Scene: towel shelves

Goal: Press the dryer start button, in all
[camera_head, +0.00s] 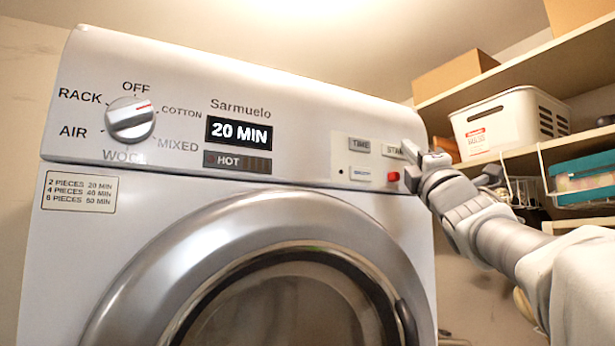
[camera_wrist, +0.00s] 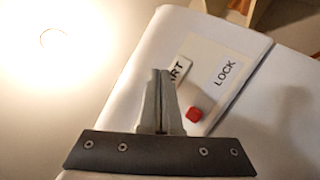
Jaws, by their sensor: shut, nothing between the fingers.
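The white dryer (camera_head: 300,110) fills the middle of the head view, with its round door (camera_head: 290,290) closed. Its display (camera_head: 239,133) reads 20 MIN, and a strip below reads HOT. The start button (camera_head: 391,151) is a pale labelled key at the panel's right; its right end is covered by my gripper (camera_head: 410,148). In the wrist view the start button (camera_wrist: 181,72) shows only the letters "RT" beside my fingers (camera_wrist: 160,72). The fingers are shut and empty, with tips over or close by the button. I cannot tell whether they touch it.
A TIME button (camera_head: 359,144) and a red button (camera_head: 393,176) sit close by on the panel. A dial (camera_head: 130,120) is at the left. Shelves at the right hold a white basket (camera_head: 508,122), a cardboard box (camera_head: 455,75) and a teal bin (camera_head: 583,178).

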